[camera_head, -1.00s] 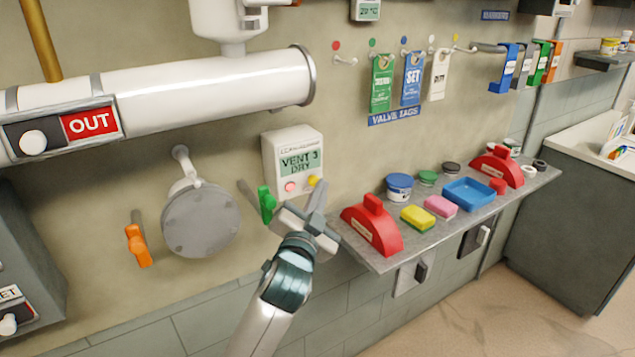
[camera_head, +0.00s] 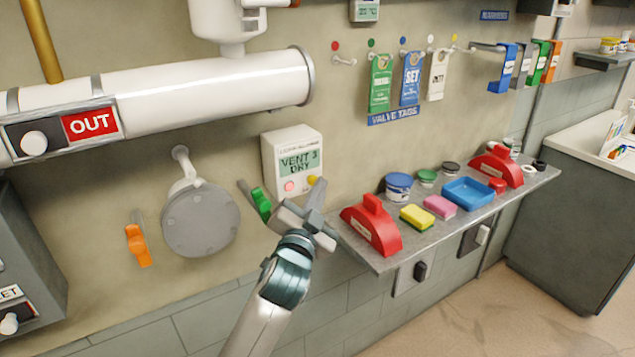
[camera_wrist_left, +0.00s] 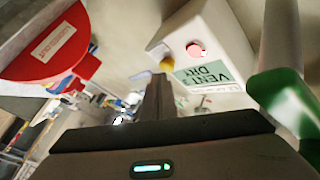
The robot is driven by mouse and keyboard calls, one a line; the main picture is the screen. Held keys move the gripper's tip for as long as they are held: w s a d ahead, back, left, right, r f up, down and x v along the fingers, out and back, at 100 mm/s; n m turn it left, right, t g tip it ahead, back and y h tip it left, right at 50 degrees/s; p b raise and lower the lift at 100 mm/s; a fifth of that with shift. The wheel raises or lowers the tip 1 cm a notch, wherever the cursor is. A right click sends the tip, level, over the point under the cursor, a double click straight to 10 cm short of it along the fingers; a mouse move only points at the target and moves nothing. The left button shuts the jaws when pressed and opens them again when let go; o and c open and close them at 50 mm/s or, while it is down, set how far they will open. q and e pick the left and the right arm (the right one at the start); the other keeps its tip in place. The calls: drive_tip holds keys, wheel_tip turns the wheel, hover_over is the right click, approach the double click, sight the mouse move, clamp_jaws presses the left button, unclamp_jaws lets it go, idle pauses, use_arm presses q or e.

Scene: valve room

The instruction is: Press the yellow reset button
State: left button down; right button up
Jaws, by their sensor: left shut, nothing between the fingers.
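The yellow button (camera_head: 312,180) is on the lower right of the white box's front, beside a pink-red button (camera_head: 290,186). The white box (camera_head: 272,158) has a green screen reading "VENT 3 DRY". My left gripper (camera_head: 320,184) is shut and empty, its fingertips at the yellow button and partly covering it in the head view. In the left wrist view the yellow button (camera_wrist_left: 166,65) shows just beyond the fingertips (camera_wrist_left: 160,78). Whether they touch it I cannot tell. The pink-red button also shows in the wrist view (camera_wrist_left: 194,50). My right gripper is not in view.
A green-handled lever (camera_head: 261,203) is close left of my gripper. A steel shelf (camera_head: 385,262) on the right carries a red cover (camera_head: 372,230), sponges and a blue tray. A round grey flange (camera_head: 200,222) and an orange lever (camera_head: 138,246) are further left.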

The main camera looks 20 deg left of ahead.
use_arm(q)
drive_tip(key=shift+a+f, duration=0.2)
drive_tip(key=shift+a, duration=0.05)
drive_tip(key=shift+s+d+f, duration=0.25)
drive_tip(key=shift+s+f, duration=0.1)
drive_tip(key=shift+s+r, duration=0.1)
drive_tip(key=shift+s, duration=0.05)
drive_tip(key=s+d, duration=0.1)
drive_tip(key=d, duration=0.1)
drive_tip(key=s+d+p, duration=0.1)
drive_tip(key=s+d, duration=0.1)
drive_tip(key=shift+d, duration=0.1)
idle(0.7)
